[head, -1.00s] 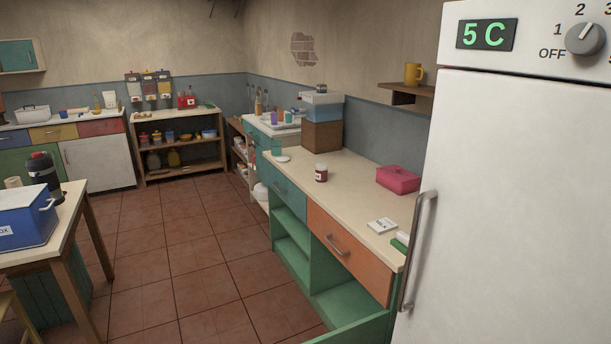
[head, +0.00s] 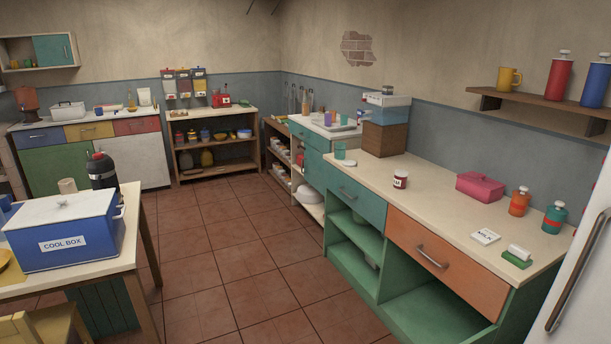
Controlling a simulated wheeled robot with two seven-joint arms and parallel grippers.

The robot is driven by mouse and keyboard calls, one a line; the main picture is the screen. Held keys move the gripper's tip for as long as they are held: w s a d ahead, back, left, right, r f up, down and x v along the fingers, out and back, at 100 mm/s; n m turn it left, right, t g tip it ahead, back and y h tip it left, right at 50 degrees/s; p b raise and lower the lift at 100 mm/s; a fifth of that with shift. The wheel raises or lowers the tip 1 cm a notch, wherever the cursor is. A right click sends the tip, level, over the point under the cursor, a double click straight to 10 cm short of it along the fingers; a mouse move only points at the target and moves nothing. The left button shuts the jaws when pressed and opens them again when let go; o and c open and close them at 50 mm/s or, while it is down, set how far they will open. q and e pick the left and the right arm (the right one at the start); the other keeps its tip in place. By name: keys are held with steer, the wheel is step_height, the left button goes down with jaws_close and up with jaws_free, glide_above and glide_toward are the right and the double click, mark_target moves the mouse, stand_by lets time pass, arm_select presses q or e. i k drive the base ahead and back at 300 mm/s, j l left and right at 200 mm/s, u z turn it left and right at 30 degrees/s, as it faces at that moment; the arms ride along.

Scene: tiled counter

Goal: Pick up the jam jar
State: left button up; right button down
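The jam jar (head: 400,179) is a small dark red jar with a white lid and a pale label. It stands upright on the cream countertop (head: 430,208) of the green cabinet at the right, near the counter's front edge. Nothing touches it. Neither of my grippers shows in the head view.
A pink box (head: 480,187), an orange canister (head: 519,201), a teal canister (head: 554,218), a white card (head: 485,236) and a green sponge-like block (head: 516,261) share the counter. A blue cool box (head: 66,232) stands on the left table. The tiled floor (head: 225,250) between is clear.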

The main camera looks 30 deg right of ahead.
mark_target(400, 178)
steer(key=i+j+u, duration=0.35)
steer(key=i, duration=0.45)
steer(key=i+z, duration=0.3)
steer(key=z, duration=0.15)
steer(key=i+z, duration=0.4)
steer(key=i+j+z, duration=0.15)
steer(key=z, duration=0.3)
steer(key=i, duration=0.1)
